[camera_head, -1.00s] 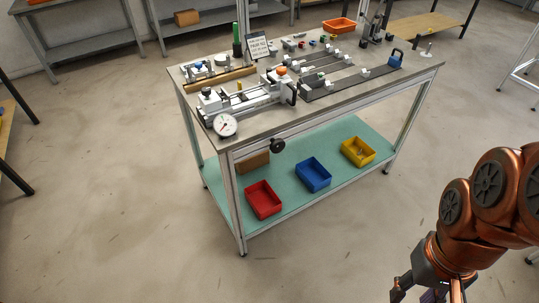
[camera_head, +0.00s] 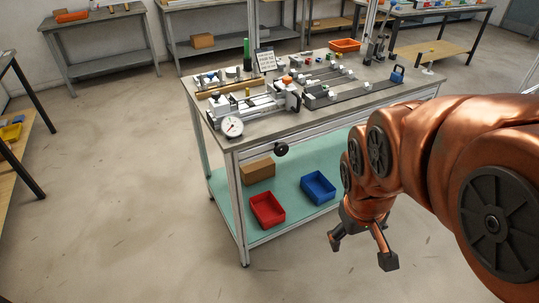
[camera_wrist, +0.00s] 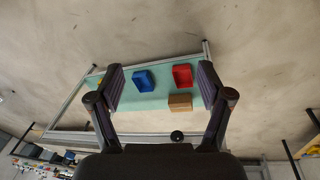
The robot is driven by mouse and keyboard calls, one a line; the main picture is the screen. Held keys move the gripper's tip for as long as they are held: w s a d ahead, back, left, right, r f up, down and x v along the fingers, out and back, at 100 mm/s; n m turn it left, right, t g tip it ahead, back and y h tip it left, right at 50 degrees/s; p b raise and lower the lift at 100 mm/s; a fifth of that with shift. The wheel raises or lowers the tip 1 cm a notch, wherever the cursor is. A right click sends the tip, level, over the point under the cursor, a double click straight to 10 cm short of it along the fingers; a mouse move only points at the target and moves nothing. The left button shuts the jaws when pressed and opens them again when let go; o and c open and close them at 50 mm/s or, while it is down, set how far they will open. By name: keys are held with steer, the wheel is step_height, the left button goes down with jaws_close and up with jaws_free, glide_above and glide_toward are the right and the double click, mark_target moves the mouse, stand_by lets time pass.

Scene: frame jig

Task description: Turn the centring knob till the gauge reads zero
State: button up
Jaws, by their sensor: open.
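The gauge (camera_head: 232,127) is a round white dial at the front left corner of the bench; its reading is too small to tell. A black round knob (camera_head: 281,149) sits on the bench's front edge, right of the gauge; I take it as the centring knob. It shows as a dark disc in the wrist view (camera_wrist: 177,136). The white frame jig (camera_head: 250,104) lies on the bench top behind them. My gripper (camera_head: 362,250) is open and empty, in front of the bench, lower than the knob and to its right. Its open fingers also show in the wrist view (camera_wrist: 160,88).
The bench's lower teal shelf (camera_head: 232,208) holds a red bin (camera_head: 267,210), a blue bin (camera_head: 318,187) and a cardboard box (camera_head: 257,170). Small parts and an orange tray (camera_head: 345,45) stand on the bench top. The floor left of the bench is clear.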

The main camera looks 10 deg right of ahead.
mark_target(283, 152)
steer(key=w+d+f+n+t+h+b, duration=0.1)
steer(key=w+d+n+t+h+b, duration=0.25)
steer(key=w, duration=0.55)
steer(key=w+d+f+n+t+b, duration=0.1)
steer(key=w+d+n+t+b, duration=0.1)
steer(key=w+d+t+b, duration=0.45)
steer(key=w+d+f+n+t+h+b, duration=0.1)
steer(key=w+d+f+n+h+b, duration=0.3)
steer(key=w, duration=0.7)
steer(key=shift+w+a+f+n+t+y+b, duration=0.85)
steer(key=shift+w+a+f+n+y+b, duration=0.6)
steer(key=shift+w+a+n+y+b, duration=1.35)
steer(key=shift+w+a+f+n+t+y+b, duration=0.9)
steer(key=shift+w+a+f+n+y+b, duration=0.6)
steer(key=shift+w+a+n+y+b, duration=1.3)
steer(key=shift+w+a+f+n+t+y+b, duration=0.85)
steer(key=shift+w+a+f+n+y+b, duration=1.1)
steer(key=shift+w+a+n, duration=1.55)
steer(key=shift+w+a+r+m+b, duration=0.3)
steer(key=shift+a+r+b, duration=0.1)
steer(key=shift+r, duration=0.2)
steer(key=shift+c, duration=0.5)
